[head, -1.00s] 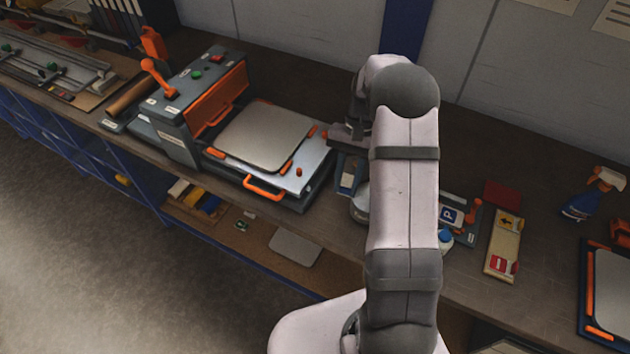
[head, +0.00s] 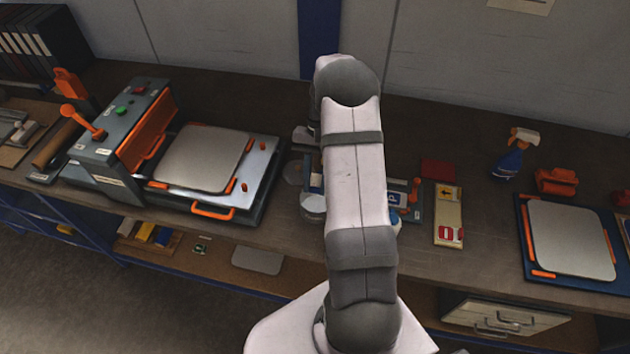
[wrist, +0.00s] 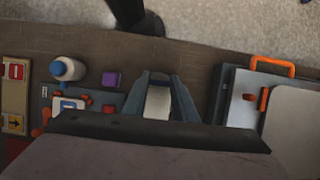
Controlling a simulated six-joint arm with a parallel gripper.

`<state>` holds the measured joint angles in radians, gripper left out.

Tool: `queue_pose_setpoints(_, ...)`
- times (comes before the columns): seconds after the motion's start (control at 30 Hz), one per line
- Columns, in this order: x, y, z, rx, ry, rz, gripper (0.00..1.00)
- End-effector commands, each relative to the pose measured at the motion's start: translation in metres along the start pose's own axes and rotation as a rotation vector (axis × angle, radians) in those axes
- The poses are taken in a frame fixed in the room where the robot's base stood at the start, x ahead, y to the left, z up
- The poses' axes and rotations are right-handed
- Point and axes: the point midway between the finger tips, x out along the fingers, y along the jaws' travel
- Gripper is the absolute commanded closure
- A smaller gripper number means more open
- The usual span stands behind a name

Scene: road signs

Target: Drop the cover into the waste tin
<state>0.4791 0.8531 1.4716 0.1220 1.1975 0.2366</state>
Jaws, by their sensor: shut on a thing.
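My gripper (wrist: 160,98) is shut on a pale, smooth piece, the cover (wrist: 158,104), which shows between its two blue-grey fingers in the wrist view. The near part of the gripper body hides the rest of it. In the head view, my gripper points down over the bench, partly behind my own arm. A round grey metal tin (head: 312,207), which looks like the waste tin, stands close below the gripper, partly hidden by my arm. I cannot tell whether the cover is over its opening.
A press with a grey plate (head: 203,158) stands left. Right are a parking-sign piece (head: 394,199), a sign strip (head: 448,216), a red block (head: 438,169), a spray bottle (head: 512,155) and a framed plate (head: 568,240).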

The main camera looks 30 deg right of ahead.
Motion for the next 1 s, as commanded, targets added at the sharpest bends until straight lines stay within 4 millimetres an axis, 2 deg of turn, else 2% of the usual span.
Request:
queue_pose_setpoints(0.03, 0.008, 0.000, -0.003, 0.000, -0.001, 0.000, 0.95)
queue_pose_setpoints(0.43, 0.044, 0.000, -0.018, 0.000, -0.002, 0.000, 0.95)
queue_pose_setpoints(0.63, 0.051, 0.000, -0.021, 0.000, 0.000, 0.000, 0.95)
queue_pose_setpoints(0.93, 0.051, 0.000, -0.021, 0.000, 0.000, 0.000, 0.95)
queue_pose_setpoints(0.97, 0.051, 0.000, -0.021, 0.000, 0.000, 0.000, 0.70)
queue_pose_setpoints(1.0, 0.051, 0.000, -0.021, 0.000, 0.000, 0.000, 0.60)
